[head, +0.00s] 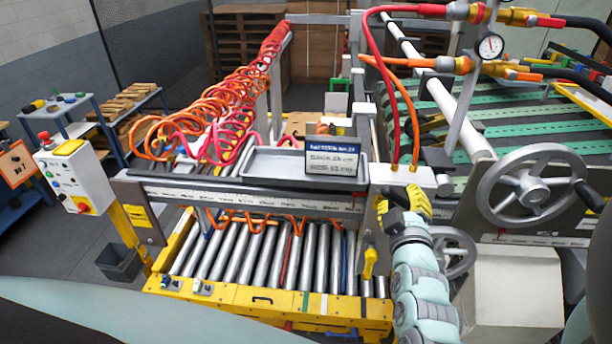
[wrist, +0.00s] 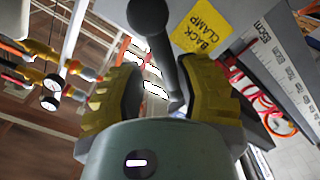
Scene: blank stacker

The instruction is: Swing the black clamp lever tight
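A black clamp lever with a round ball knob (wrist: 150,14) shows at the top of the wrist view, its rod running down between my fingers. A yellow label reading "BACK CLAMP" (wrist: 205,24) is beside it on a grey plate. My gripper (wrist: 162,92) has yellow padded fingers, spread apart on either side of the rod. The rod lies nearer the right finger; I cannot tell whether they touch. In the head view my gripper (head: 403,204) is at the right end of the grey crossbeam, and I cannot make out the lever clearly there.
A white ruled scale (wrist: 285,60) is right of the label. In the head view, a large handwheel (head: 530,188) stands right of my arm, with a pressure gauge (head: 490,46) above. A yellow handle (head: 370,263) hangs below my gripper, beside the rollers (head: 270,255).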

